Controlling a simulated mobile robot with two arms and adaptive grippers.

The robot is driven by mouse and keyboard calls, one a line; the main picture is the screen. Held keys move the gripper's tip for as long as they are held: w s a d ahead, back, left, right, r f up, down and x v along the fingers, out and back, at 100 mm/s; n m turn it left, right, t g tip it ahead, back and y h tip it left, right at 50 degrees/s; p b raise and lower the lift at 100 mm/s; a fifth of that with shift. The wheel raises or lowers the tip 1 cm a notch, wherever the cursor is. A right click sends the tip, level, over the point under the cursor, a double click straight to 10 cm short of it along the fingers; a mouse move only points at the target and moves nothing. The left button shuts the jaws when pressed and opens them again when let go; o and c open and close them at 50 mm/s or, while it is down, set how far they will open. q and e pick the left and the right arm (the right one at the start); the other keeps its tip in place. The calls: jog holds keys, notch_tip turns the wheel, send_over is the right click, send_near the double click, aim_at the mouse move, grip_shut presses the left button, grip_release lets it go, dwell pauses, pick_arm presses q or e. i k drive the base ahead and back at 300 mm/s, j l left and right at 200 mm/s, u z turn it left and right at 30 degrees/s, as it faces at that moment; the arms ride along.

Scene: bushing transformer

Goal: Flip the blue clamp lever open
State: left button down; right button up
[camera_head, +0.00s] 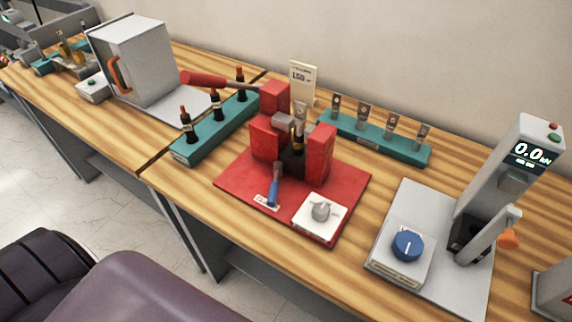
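The blue clamp lever (273,192) is at the front of a red press fixture (320,152) in the middle of the bench. Its blue grip points down toward the front edge of the red base plate (240,180), and its dark metal arm runs up toward the fixture's centre. I cannot tell whether the grip touches the plate. A metal terminal piece stands upright between the red blocks, partly hidden by them. Neither of my grippers is in view.
A white block with a grey knob (320,208) sits right of the lever. A red-handled lever (205,79) sticks out left. A force tester (510,185) with a blue dial (407,244) is at right. A grey box (135,60) stands at left.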

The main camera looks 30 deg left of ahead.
aim_at(273, 195)
jog(key=k+l+u, duration=0.25)
jog(key=l, duration=0.2)
jog(key=k+l+u, duration=0.25)
jog(key=k+l, duration=0.1)
jog(key=k, duration=0.05)
